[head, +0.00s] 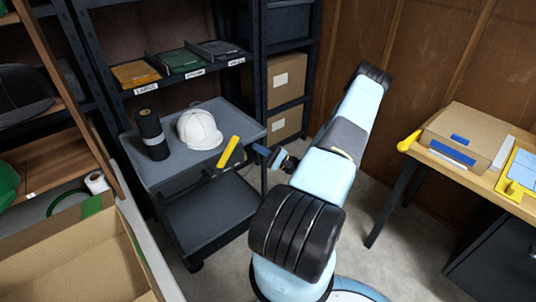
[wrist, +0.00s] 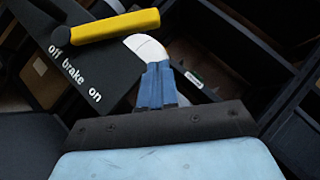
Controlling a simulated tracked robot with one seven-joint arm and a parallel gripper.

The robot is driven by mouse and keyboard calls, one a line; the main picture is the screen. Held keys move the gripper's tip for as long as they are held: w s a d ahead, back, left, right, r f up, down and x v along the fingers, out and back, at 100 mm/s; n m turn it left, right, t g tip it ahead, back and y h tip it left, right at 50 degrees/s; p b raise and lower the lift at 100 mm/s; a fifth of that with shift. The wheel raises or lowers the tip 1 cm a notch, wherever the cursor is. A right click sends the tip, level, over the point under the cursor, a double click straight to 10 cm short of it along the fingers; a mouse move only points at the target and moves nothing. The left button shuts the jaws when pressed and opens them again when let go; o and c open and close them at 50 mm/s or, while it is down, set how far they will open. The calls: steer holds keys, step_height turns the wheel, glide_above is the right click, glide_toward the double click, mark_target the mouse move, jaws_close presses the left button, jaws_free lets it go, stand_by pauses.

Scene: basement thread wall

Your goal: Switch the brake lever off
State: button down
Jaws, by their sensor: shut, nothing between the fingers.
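The brake lever (head: 228,151) has a yellow handle and stands tilted at the right side of the grey cart in the head view. In the wrist view the yellow handle (wrist: 105,26) lies across the top left, near the word "off". A black plate (wrist: 45,75) beneath it carries the white words "off brake on". My gripper (head: 277,158) is just right of the lever in the head view.
Dark shelves with labelled trays (head: 185,59) stand behind. A wooden table (head: 468,160) with a cardboard box is at right. An open carton (head: 80,255) is front left.

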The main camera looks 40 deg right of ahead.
steer(key=shift+w+a+r, duration=0.25)
steer(key=shift+a+r, duration=0.4)
steer(key=shift+a, duration=0.1)
steer(key=shift+w+a+r, duration=0.3)
steer(key=shift+a+r, duration=0.3)
steer(key=shift+a, duration=0.15)
steer(key=shift+w+a+r, duration=0.25)
steer(key=shift+a+r, duration=0.4)
steer(key=shift+a, duration=0.1)
steer(key=shift+r, duration=0.1)
